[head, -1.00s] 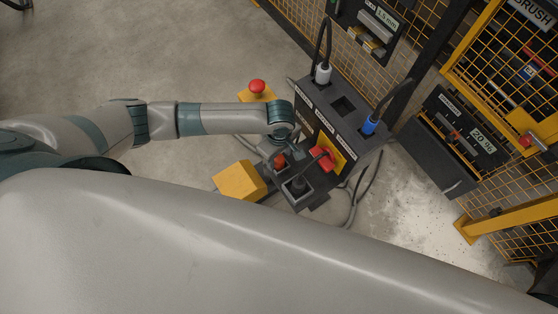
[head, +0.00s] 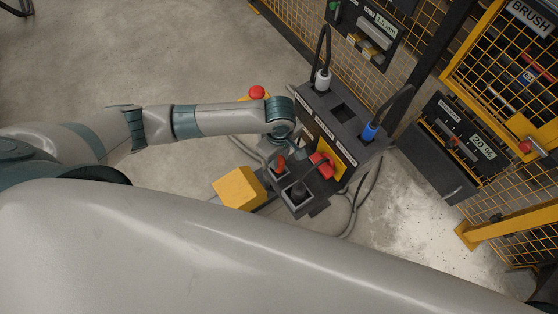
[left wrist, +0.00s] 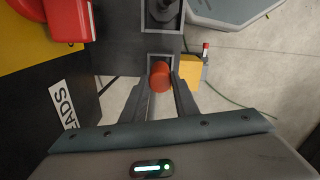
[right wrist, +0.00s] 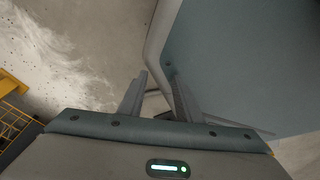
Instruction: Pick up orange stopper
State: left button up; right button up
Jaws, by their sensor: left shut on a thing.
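The orange stopper (head: 280,161) shows at the grey socket box on the front of the dark cabinet. In the left wrist view the stopper (left wrist: 160,77) is a round orange cylinder between the fingertips, over a grey-rimmed square socket (left wrist: 151,58). My left gripper (left wrist: 161,85) is shut on it; in the head view the wrist hides part of the hand. I cannot tell whether the stopper's lower end is inside the socket. My right gripper (right wrist: 157,80) is open and empty in its wrist view, and is out of the head view.
The dark cabinet (head: 345,142) carries a red handle (head: 322,164), a blue plug (head: 370,130) and a grey plug (head: 322,80). A black plug (head: 298,189) sits beside the stopper. A yellow box (head: 238,188) and red button (head: 257,92) stand close. Open floor lies left.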

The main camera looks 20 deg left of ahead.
aim_at(279, 160)
pick_arm(q)
notch_tip(279, 160, up, 5)
jog(key=shift+r, duration=0.55)
pick_arm(e)
jog(key=shift+w+a+r, duration=0.15)
jog(key=shift+w+a, duration=0.15)
jog(key=shift+w, duration=0.45)
jog(key=shift+s, duration=0.25)
